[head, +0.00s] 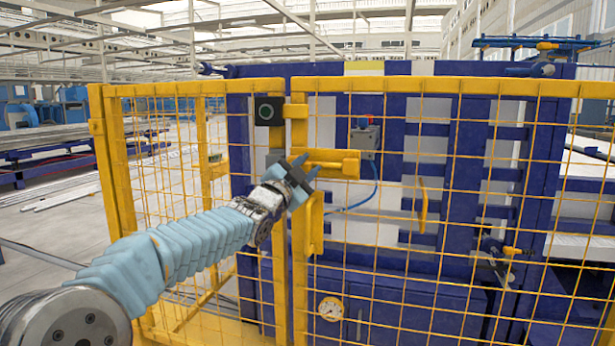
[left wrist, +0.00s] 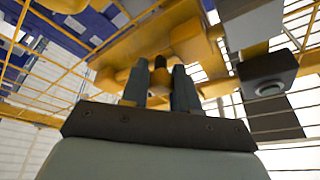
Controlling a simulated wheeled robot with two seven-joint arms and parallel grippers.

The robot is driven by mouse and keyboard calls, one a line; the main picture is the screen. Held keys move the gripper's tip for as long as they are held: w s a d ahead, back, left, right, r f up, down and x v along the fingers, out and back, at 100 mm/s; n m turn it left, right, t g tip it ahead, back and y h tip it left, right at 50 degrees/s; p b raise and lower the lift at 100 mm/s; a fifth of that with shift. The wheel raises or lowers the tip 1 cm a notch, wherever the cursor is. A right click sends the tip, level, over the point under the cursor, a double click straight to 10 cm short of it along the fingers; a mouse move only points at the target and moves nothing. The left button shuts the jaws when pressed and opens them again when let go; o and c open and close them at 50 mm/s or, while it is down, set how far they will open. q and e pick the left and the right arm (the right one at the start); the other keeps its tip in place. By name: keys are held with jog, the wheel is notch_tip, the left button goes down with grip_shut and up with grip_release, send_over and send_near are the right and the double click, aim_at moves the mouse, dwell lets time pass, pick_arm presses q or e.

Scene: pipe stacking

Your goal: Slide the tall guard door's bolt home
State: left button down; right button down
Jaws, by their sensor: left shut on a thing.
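The tall guard door is a yellow frame with wire mesh (head: 437,84) in the head view. A yellow bolt assembly (head: 335,155) sits near its left upright, beside the neighbouring mesh panel. My left gripper (head: 306,168) is at the left end of this assembly, its arm coming from the lower left. In the left wrist view my left gripper (left wrist: 159,88) has its two dark fingers closed on the bolt's small knob (left wrist: 160,70), with yellow metal around and behind it. In the head view the gripper hides the knob. I cannot tell how far the bolt reaches. My right gripper is not in view.
A yellow mesh panel (head: 165,180) stands left of the door. Blue machinery with a grey box (head: 365,137) stands behind the mesh.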

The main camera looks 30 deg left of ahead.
pick_arm(q)
jog(key=shift+a+f, duration=0.1)
jog(key=shift+a, duration=0.15)
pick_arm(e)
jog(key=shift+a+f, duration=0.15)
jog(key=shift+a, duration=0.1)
pick_arm(q)
jog(key=c, duration=0.8)
grip_release()
jog(key=shift+a, duration=0.15)
jog(key=shift+c, duration=0.2)
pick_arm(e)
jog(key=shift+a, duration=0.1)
pick_arm(q)
jog(key=shift+s, duration=0.2)
jog(key=b+v, duration=0.2)
jog(key=v, duration=1.1)
jog(key=shift+s+b, duration=0.25)
jog(key=shift+b, duration=0.1)
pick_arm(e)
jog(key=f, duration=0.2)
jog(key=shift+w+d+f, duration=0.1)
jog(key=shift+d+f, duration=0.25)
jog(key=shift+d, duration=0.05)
